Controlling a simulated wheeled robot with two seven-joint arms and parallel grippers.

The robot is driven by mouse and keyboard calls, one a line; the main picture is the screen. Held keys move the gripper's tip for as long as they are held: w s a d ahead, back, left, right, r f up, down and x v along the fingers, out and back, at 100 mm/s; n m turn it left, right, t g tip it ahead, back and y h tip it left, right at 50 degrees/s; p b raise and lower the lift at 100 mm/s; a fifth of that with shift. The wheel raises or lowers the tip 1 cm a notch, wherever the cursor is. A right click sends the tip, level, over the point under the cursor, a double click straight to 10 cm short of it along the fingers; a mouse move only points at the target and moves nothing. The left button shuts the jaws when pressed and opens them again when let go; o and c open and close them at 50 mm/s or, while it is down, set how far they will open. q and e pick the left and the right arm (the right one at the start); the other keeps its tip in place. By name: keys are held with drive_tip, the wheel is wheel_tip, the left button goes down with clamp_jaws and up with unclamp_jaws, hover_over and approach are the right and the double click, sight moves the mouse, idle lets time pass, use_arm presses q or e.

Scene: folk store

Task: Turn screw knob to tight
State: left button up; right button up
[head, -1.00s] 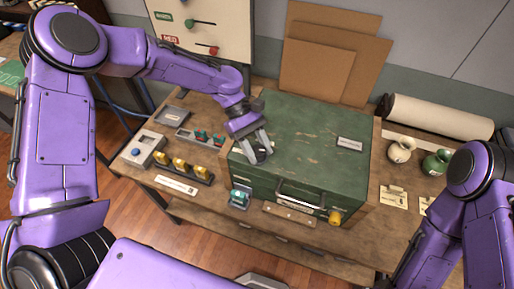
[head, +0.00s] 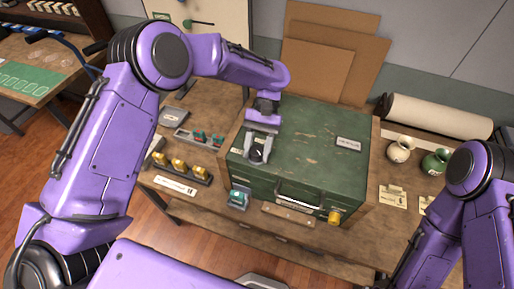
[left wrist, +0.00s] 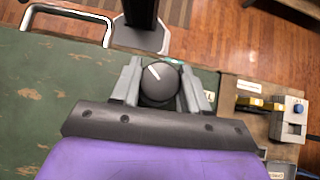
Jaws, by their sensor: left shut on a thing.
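The screw knob (left wrist: 160,84) is round and dark with a white pointer line, on top of the green chest (head: 305,145) near its left front corner. It also shows in the head view (head: 257,155). My left gripper (left wrist: 160,87) is shut on the knob, with one grey finger on each side of it. In the left wrist view the white line points to the upper left. Any markings around the knob are hidden. My right arm shows at the right edge of the head view, but its gripper is out of view.
A yellow knob (head: 335,217) and a handle (head: 299,194) are on the chest's front. A teal-topped device (head: 239,199) stands before it. Yellow blocks (head: 179,165) and teal-red parts (head: 199,137) lie left. Two vases (head: 400,150) stand right.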

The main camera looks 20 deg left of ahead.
use_arm(q)
drive_tip(key=m+y, duration=0.4)
drive_tip(key=m, duration=0.1)
drive_tip(key=shift+s+d+f+m+t, duration=0.1)
drive_tip(key=shift+s+f+m+t, duration=0.1)
drive_tip(key=shift+m+t, duration=0.15)
drive_tip(key=m+t+y, duration=0.1)
drive_tip(key=m+y, duration=0.1)
drive_tip(key=m, duration=0.1)
drive_tip(key=m+t+y, duration=0.1)
drive_tip(key=m+t, duration=0.1)
drive_tip(key=m, duration=0.1)
drive_tip(key=shift+y, duration=0.4)
drive_tip(key=shift+t, duration=0.25)
drive_tip(key=shift+r, duration=0.1)
drive_tip(key=o, duration=0.8)
drive_tip(key=shift+c, duration=0.2)
drive_tip(key=shift+o, duration=1.4)
drive_tip(key=shift+r, duration=0.15)
